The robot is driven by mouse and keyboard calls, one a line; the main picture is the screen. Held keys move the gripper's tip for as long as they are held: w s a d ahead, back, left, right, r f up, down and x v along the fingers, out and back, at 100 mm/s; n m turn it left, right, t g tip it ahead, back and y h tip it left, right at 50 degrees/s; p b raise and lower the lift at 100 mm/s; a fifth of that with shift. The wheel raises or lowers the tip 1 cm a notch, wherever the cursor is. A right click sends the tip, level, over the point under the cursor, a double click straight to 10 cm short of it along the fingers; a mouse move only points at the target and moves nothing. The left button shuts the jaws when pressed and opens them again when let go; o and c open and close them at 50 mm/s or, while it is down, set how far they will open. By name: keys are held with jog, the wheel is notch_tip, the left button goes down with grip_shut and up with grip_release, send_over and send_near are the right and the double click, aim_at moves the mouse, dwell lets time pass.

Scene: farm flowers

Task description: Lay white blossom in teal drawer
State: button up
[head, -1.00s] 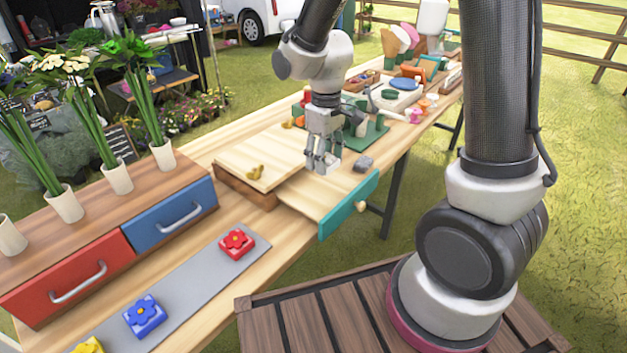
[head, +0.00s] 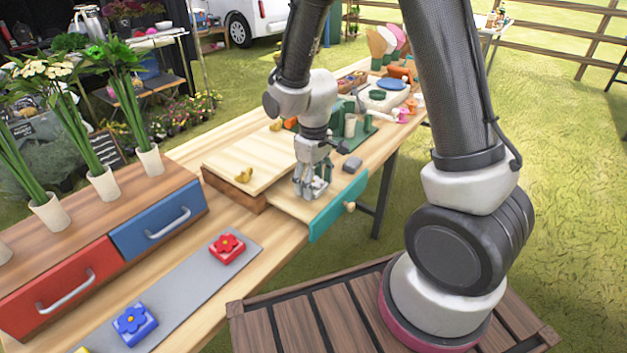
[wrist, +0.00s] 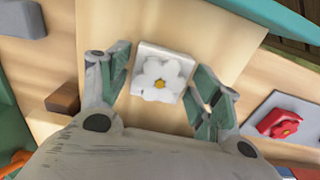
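The teal drawer (head: 338,205) is pulled out from under a pale wooden board top, with its teal front facing right. In the wrist view its teal front edge (wrist: 275,18) crosses the upper right. The white blossom (wrist: 161,78) is a white flower with a yellow centre on a white square block. It sits over the drawer's pale wooden floor (wrist: 215,35), between my fingers. My gripper (head: 311,187) is low over the drawer. In the wrist view my gripper (wrist: 158,95) is open, with fingers on either side of the block and a small gap at the left.
A red flower block (head: 227,248) and a blue one (head: 135,324) lie on a grey strip. A grey block (head: 352,165) lies just beyond the drawer. A cabinet with blue (head: 160,222) and red (head: 65,290) drawers holds vases at left.

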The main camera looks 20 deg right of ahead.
aim_at(314, 184)
dwell(0.3)
notch_tip(314, 184, up, 12)
jog(key=s+d+r+m+t, duration=0.2)
jog(key=s+d+r+m, duration=0.1)
jog(key=s+d+r, duration=0.4)
jog(key=s+d+r+m+t, duration=0.2)
jog(key=s+d+r, duration=0.4)
jog(key=s, duration=0.4)
jog(key=shift+s+d+r+m, duration=0.35)
jog(key=shift+d+m, duration=0.5)
jog(key=shift+m, duration=0.05)
